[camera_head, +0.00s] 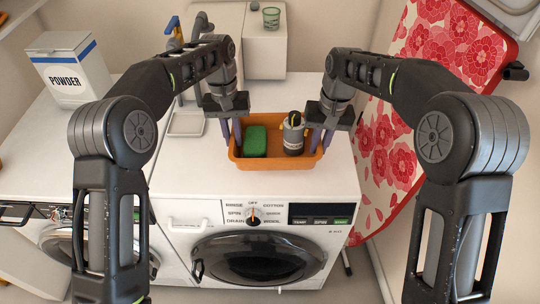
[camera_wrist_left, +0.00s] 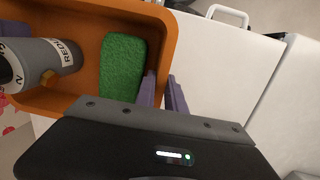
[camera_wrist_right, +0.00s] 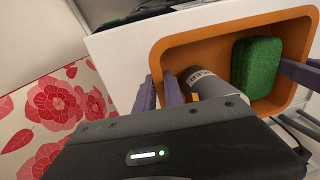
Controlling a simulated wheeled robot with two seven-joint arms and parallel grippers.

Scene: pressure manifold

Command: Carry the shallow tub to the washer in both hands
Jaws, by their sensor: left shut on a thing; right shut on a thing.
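The shallow orange tub (camera_head: 272,163) is on or just above the washer (camera_head: 262,232) top in the head view; I cannot tell if it touches. My left gripper (camera_head: 230,133) is shut on the tub's left wall, which also shows in the left wrist view (camera_wrist_left: 88,98). My right gripper (camera_head: 321,138) is shut on the tub's right wall; the tub shows in the right wrist view too (camera_wrist_right: 200,42). The washer's round door looks shut.
A white powder box (camera_head: 70,70) stands on the left counter. A small white tray (camera_head: 186,123) lies left of the tub. A green glass (camera_head: 271,18) stands on a white block behind. A red flowered ironing board (camera_head: 400,150) leans close on the right.

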